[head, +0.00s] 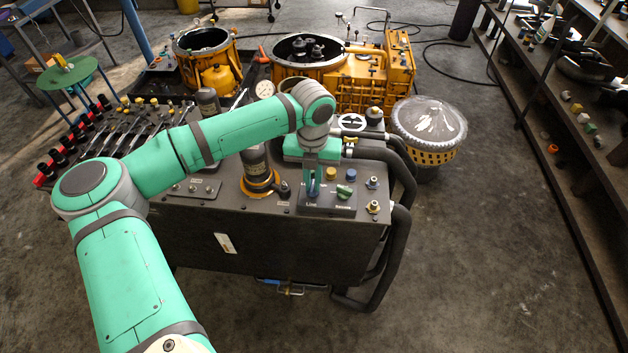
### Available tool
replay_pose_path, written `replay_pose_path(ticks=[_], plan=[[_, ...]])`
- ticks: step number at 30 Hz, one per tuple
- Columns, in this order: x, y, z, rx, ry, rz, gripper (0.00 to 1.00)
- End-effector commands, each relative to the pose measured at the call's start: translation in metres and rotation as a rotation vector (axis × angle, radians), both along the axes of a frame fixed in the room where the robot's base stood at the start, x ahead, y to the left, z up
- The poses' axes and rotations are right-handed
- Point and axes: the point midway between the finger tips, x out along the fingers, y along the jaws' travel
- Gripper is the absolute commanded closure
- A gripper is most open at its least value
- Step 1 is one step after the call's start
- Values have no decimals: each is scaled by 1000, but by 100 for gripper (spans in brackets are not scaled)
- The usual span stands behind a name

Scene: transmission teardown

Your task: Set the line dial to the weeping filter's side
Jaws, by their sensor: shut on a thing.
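The line dial (312,192) is a small blue knob above a "Line" label on the dark panel of the machine top. My gripper (312,182) points down over it and is shut on it. The fingers hide much of the knob, so I cannot tell which way it points. A dark canister that looks like a filter (255,162) stands in an orange collar left of the dial. A similar dark canister (208,101) stands farther back left. I cannot make out weeping on either.
A green knob (345,191) sits right of the dial on the same panel, with yellow and blue caps behind it. Brass fittings (373,207) and thick black hoses (397,240) line the right edge. Orange transmission housings (370,80) stand behind. Floor at right is clear.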

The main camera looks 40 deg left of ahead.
Motion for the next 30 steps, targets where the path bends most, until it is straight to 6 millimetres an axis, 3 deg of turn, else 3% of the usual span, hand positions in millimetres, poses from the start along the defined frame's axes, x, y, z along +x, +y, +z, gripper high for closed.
replay_pose_path(ticks=[30], plan=[[-2,-3,-1,-2,10,-703,100]])
